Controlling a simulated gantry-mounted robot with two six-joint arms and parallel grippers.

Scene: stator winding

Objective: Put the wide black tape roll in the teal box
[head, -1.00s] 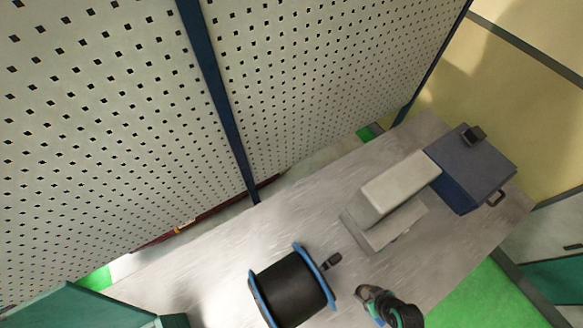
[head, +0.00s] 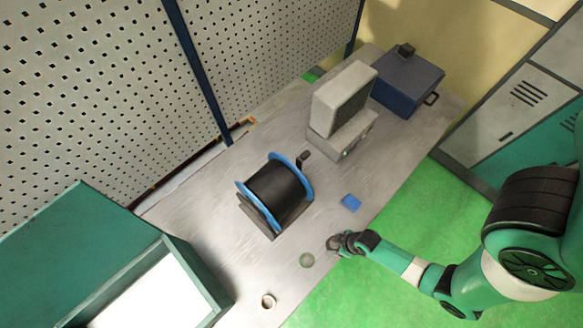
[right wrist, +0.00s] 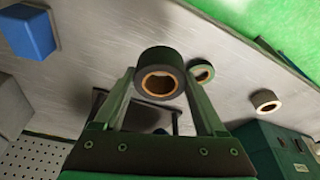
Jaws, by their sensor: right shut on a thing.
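The wide black tape roll (right wrist: 158,58) sits between the fingertips of my right gripper (right wrist: 160,84) in the right wrist view, its brown core facing the camera. My right gripper (head: 338,244) is shut on it over the bench's front edge area in the head view, where the roll is small and dark. I cannot tell whether the roll is clear of the bench. The teal box (head: 182,262) stands open at the lower left of the head view, with a white interior. My left gripper is not in view.
A green tape roll (head: 307,260) and a white one (head: 268,301) lie between the gripper and the box. A black spool with blue flanges (head: 278,192) stands mid-bench. A small blue block (head: 351,203), a grey machine (head: 342,105) and a blue case (head: 408,82) are farther back.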

